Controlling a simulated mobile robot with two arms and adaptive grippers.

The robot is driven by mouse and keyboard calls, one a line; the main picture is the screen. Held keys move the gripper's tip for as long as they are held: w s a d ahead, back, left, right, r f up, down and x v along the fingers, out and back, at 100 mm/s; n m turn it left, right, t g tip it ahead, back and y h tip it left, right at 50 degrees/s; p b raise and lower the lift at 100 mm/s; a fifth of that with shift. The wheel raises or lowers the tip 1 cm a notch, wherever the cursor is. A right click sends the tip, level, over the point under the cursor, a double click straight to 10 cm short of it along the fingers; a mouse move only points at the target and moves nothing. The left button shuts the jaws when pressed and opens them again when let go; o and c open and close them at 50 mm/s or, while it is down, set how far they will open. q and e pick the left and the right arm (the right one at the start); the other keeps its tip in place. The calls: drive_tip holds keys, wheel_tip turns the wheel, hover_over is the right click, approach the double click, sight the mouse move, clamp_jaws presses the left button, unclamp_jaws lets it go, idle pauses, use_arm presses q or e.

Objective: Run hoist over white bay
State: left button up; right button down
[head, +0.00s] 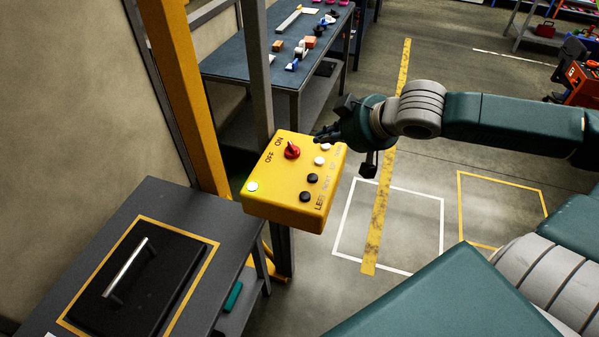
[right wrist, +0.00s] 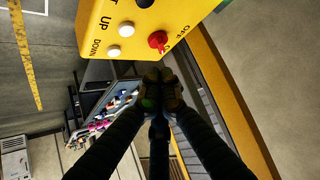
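A yellow control box (head: 275,205) stands on a post, with a red knob (head: 292,150) between ON and OFF lettering. It carries two white buttons (head: 319,161) and two black buttons (head: 312,178), and a pale lit lamp (head: 252,187) at its left corner. My right gripper (head: 318,138) is at the box's far right edge, by the white buttons; touch cannot be told. In the right wrist view its fingertips (right wrist: 160,88) are together with nothing seen between them, below the red knob (right wrist: 158,40). The white bay outline (head: 397,187) is on the floor. No hoist shows. My left gripper is out of view.
A yellow-outlined bay (head: 501,174) lies right of the white one. A worn yellow floor stripe (head: 378,232) crosses the white bay. A grey cabinet (head: 160,197) with a handled black lid stands at front left. A bench with parts (head: 226,66) is behind the box, beside a yellow column (head: 182,90).

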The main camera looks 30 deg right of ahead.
sight(314, 179)
drive_tip(key=a, duration=0.1)
drive_tip(key=a+r, duration=0.1)
drive_tip(key=shift+s+a+n, duration=0.3)
drive_tip(key=shift+s+a, duration=0.05)
drive_tip(key=shift+f, duration=0.1)
wheel_tip(314, 179, down, 9)
drive_tip(key=b, duration=0.8)
drive_tip(key=shift+r, duration=0.2)
drive_tip(key=shift+f, duration=0.1)
idle(0.8)
drive_tip(key=shift+f+b, duration=0.35)
drive_tip(key=shift+b, duration=0.1)
